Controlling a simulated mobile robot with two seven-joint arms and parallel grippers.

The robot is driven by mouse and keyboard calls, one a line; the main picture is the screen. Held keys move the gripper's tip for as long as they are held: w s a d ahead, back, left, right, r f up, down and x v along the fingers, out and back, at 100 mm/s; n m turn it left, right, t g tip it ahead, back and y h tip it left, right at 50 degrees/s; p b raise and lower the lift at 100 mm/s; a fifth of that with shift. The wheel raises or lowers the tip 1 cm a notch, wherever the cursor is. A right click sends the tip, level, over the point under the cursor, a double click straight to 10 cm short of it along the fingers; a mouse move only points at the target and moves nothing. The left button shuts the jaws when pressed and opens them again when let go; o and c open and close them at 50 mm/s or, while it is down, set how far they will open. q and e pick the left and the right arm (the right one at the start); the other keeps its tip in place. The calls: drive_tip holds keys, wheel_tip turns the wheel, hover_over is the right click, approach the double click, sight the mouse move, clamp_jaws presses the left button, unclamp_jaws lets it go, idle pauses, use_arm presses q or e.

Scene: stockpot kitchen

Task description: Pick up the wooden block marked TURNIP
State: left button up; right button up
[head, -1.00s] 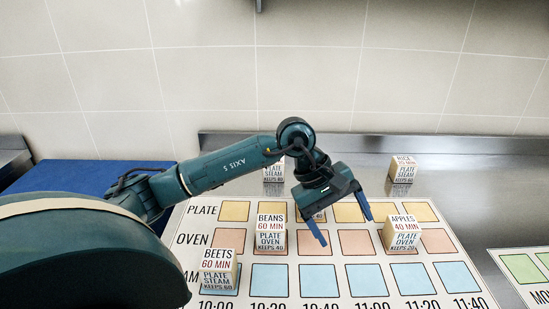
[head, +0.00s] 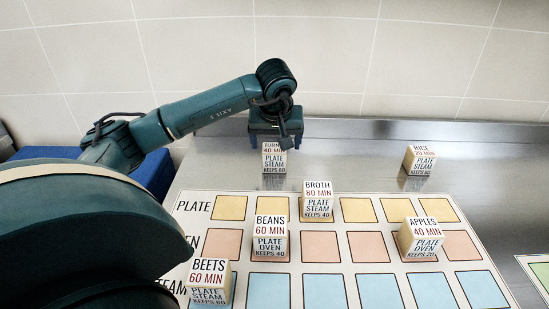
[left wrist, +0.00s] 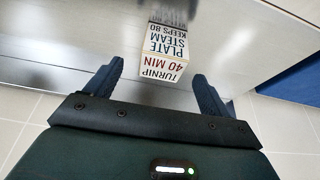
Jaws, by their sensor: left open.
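The TURNIP block (head: 273,163) stands on the steel counter behind the printed board, near its back edge. Its upper part is partly hidden by my left gripper (head: 275,143) in the head view. In the left wrist view the TURNIP block (left wrist: 164,52) shows its top marked TURNIP 40 MIN and a face marked PLATE STEAM KEEPS 80. My left gripper (left wrist: 158,85) is open there, with one blue finger on each side of the block's near end. I cannot tell whether the fingers touch it. My right gripper is not in view.
The board (head: 188,207) bears blocks marked BROTH (head: 317,203), BEANS (head: 270,240), BEETS (head: 209,283) and APPLES (head: 420,239). The RICE block (head: 420,160) stands on the counter (head: 345,165) at the back right. A tiled wall (head: 330,60) rises behind.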

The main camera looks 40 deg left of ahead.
sight(274, 149)
use_arm(q)
drive_tip(key=x, duration=0.5)
drive_tip(key=shift+a+f, duration=0.15)
drive_tip(key=shift+f, duration=0.2)
drive_tip(key=c, duration=1.1)
drive_tip(key=shift+r, duration=0.1)
drive_tip(key=shift+c, duration=0.2)
